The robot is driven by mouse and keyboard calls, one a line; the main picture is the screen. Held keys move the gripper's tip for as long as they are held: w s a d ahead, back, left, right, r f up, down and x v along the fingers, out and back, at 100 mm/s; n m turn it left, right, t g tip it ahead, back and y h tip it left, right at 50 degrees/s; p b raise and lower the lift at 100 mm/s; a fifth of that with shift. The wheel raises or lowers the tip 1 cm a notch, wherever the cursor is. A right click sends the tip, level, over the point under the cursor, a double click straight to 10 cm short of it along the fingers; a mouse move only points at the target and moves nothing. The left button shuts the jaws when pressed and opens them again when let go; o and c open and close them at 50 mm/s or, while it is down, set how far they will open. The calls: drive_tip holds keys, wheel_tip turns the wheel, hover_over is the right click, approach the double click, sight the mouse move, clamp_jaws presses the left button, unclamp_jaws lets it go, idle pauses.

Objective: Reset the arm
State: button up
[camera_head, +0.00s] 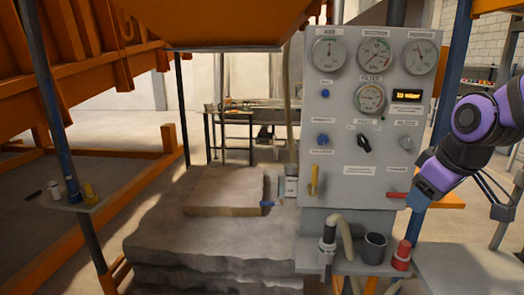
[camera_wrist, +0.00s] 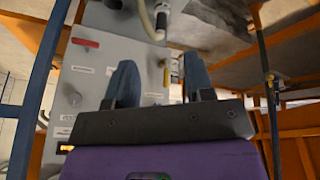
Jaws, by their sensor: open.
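My purple arm enters from the right in the head view, and my gripper (camera_head: 418,198) is beside the lower right edge of the grey gauge panel (camera_head: 340,130), close to a red handle (camera_head: 397,195). Whether it touches the handle cannot be told there. In the wrist view, the two blue-grey fingers of my gripper (camera_wrist: 160,75) are apart with nothing held between them. The red handle (camera_wrist: 85,43) shows to the left of the fingers, and a yellow handle (camera_wrist: 166,75) shows beyond the gap.
The panel carries several gauges, knobs and a small lit display (camera_head: 407,96). Below it, a shelf holds a dark cup (camera_head: 374,248) and a red-topped container (camera_head: 402,255). A stone block (camera_head: 225,190) lies left. Orange beams (camera_head: 130,200) and blue posts stand around.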

drive_tip(key=s+r+m, duration=0.2)
drive_tip(key=s+m, duration=0.1)
drive_tip(key=s, duration=0.4)
drive_tip(key=s+a+r+m, duration=0.1)
drive_tip(key=s+r+m, duration=0.2)
drive_tip(key=s, duration=0.4)
drive_tip(key=shift+r+t+h, duration=0.3)
drive_tip(key=shift+r+h, duration=0.05)
drive_tip(key=shift+h, duration=0.05)
